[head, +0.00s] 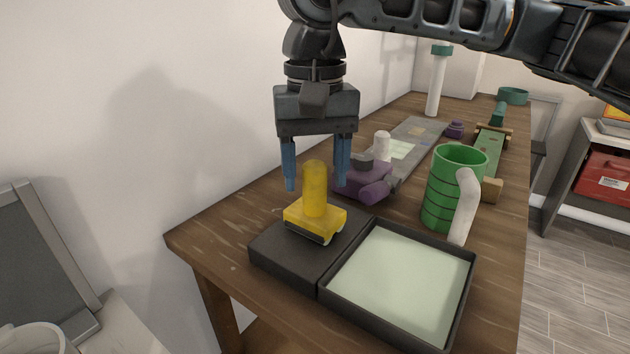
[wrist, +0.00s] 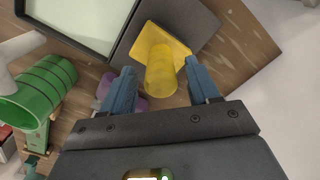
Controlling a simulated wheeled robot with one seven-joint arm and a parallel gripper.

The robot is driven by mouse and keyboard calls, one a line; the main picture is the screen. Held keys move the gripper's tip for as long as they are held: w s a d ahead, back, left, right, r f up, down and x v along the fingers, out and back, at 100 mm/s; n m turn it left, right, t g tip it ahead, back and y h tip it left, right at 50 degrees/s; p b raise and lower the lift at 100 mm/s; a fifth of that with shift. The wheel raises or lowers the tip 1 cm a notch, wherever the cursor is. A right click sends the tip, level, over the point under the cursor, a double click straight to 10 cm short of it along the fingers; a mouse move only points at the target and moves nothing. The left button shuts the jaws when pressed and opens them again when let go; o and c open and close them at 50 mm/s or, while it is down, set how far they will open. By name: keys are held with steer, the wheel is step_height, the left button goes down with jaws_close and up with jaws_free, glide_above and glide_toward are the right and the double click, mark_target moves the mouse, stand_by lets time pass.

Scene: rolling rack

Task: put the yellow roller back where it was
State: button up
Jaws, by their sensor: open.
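The yellow roller (head: 314,210) stands upright on a dark flat block (head: 272,252) at the near left end of the table. It has a round handle on top and a wider base. My gripper (head: 316,180) is open above it, with its blue fingers apart on either side of the upper handle. In the wrist view the yellow roller (wrist: 163,66) lies ahead of and between the open fingertips (wrist: 162,78). I cannot tell whether the fingers touch it.
A dark tray (head: 328,292) with a pale inside adjoins the block on the right. A green mug (head: 450,190) with a white handle stands behind the tray. A purple tool (head: 365,182) is close behind my gripper. A white wall is at the left.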

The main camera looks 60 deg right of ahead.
step_height(320, 180, up, 10)
steer(key=shift+f, duration=0.2)
stand_by(0.6)
